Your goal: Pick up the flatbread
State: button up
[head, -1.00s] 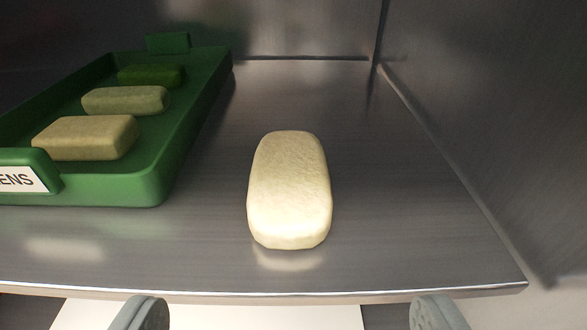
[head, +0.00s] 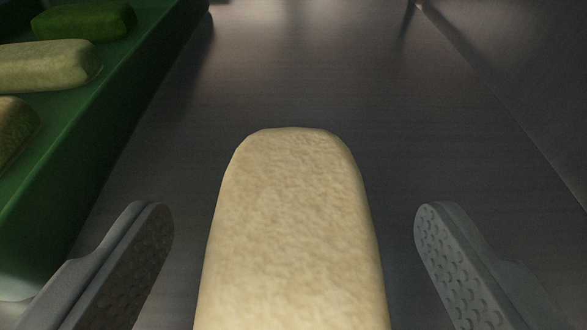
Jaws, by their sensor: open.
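The flatbread (head: 293,230) is a pale cream, rounded oblong slab. It lies on the metal shelf in the lower middle of the head view, its long side pointing away from me. Its near end runs out of the bottom of the picture. My gripper (head: 295,235) is open, with one grey dimpled finger on each side of the flatbread. A gap shows between each finger and the flatbread's sides, so neither finger appears to touch it.
A green tray (head: 150,95) stands close on the left, near my left finger, with several food pieces in it, including a dark green one (head: 85,20). A metal wall (head: 520,90) rises on the right. The metal shelf (head: 300,75) beyond the flatbread is clear.

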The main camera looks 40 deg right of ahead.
jog(key=shift+x, duration=1.05)
jog(key=shift+a, duration=0.1)
jog(key=c, duration=1.1)
jog(key=shift+o, duration=0.2)
